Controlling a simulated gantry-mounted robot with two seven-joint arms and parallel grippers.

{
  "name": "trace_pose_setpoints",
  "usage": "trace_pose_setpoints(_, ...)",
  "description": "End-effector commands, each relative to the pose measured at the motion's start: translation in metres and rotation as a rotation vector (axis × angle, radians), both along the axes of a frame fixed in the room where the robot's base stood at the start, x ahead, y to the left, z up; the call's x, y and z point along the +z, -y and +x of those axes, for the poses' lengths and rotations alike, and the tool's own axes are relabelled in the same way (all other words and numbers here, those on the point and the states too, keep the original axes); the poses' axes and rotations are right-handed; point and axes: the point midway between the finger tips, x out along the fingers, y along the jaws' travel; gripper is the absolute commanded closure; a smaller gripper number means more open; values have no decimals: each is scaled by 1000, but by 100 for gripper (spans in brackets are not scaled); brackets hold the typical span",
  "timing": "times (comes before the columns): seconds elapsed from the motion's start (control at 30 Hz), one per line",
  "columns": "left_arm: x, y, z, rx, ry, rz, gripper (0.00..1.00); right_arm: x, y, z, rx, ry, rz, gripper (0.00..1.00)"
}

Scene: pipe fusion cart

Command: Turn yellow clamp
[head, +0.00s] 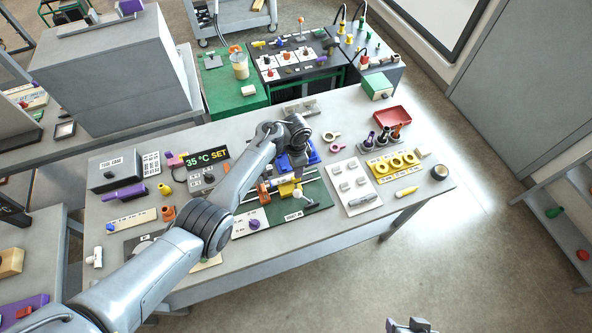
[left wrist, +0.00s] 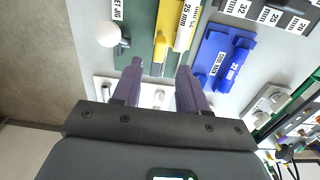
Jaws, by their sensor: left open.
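The yellow clamp (head: 288,188) sits on the green jig plate (head: 318,196) near the table's middle. In the head view my left arm's wrist hides most of this gripper. A white ball knob (left wrist: 107,34) stands left of the yellow bar. A grey part at the bottom edge seems to be my right gripper (head: 410,326).
A white board (head: 353,186), a yellow ring tray (head: 392,166) and a red tray (head: 393,117) lie to the right. The table's front edge runs close by.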

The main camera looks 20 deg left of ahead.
Motion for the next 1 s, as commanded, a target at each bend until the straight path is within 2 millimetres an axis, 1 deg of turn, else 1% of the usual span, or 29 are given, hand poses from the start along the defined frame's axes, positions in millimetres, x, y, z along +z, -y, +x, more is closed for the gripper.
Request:
trace_pose_setpoints(0.03,10,1,0,-2,3,-2,57,3,0,0,1,0,-1,43)
trace_pose_setpoints(0.1,21,0,0,0,3,-1,57,5,1,0,2,1,-4,43)
trace_pose_setpoints(0.2,32,1,0,0,1,-2,57,6,2,0,5,0,-7,43)
trace_pose_setpoints(0.33,41,1,0,-2,1,-1,57,7,2,0,6,0,-9,43)
trace_pose_setpoints(0.5,44,0,0,-1,0,0,57,8,2,0,6,0,-9,43)
trace_pose_setpoints(0.83,44,0,0,-1,0,0,57,8,1,0,3,0,-4,43)
trace_pose_setpoints(1.0,38,-3,-5,18,6,4,57,9,0,0,1,0,0,43)
